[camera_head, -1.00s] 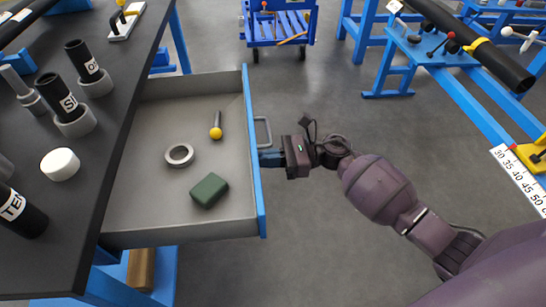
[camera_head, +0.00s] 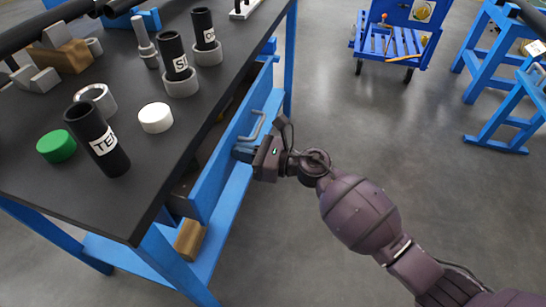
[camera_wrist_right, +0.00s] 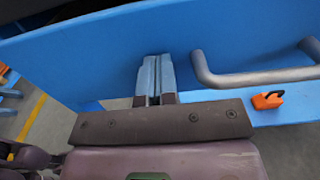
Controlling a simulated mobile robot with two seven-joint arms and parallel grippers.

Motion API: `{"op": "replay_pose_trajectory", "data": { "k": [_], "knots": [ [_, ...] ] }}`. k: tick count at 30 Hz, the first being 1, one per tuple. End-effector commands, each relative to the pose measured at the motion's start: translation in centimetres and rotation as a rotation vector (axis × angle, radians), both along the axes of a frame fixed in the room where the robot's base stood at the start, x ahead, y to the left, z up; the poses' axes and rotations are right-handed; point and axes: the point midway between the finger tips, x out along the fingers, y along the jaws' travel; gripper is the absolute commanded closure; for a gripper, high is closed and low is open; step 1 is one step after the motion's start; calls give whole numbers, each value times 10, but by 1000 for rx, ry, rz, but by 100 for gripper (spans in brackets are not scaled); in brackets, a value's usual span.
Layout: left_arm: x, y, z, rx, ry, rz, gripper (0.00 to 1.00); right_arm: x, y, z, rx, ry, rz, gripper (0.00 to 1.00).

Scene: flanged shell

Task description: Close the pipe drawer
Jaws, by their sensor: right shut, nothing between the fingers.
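The drawer's blue front (camera_head: 210,185) stands close to the bench edge, with a narrow dark gap between it and the bench top. Its grey handle (camera_head: 252,128) is on the outer face. My right gripper (camera_head: 240,153) is shut and empty, with its fingertips at the drawer front beside the handle. In the right wrist view, the shut blue fingers (camera_wrist_right: 155,75) point at the blue panel (camera_wrist_right: 100,55), left of the handle (camera_wrist_right: 250,75), and do not grip it. Actual contact is hard to tell. The drawer's contents are hidden. My left gripper is out of view.
The dark bench top (camera_head: 130,195) carries black labelled pipes (camera_head: 95,138), a white cap (camera_head: 155,117) and a green cap (camera_head: 57,147). A wooden block (camera_head: 190,240) lies on the lower shelf. A blue cart (camera_head: 395,40) stands behind.

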Motion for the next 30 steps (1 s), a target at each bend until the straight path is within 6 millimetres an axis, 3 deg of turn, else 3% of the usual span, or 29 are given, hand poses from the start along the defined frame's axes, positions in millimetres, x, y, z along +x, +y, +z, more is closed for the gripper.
{"op": "replay_pose_trajectory", "data": {
  "k": [6,12,30],
  "knots": [
    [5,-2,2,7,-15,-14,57,9,33,-2,0,2,2,100],
    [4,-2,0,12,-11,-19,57,13,46,-1,-1,0,0,100],
    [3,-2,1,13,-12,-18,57,15,49,3,3,-4,-1,100]
  ]
}}
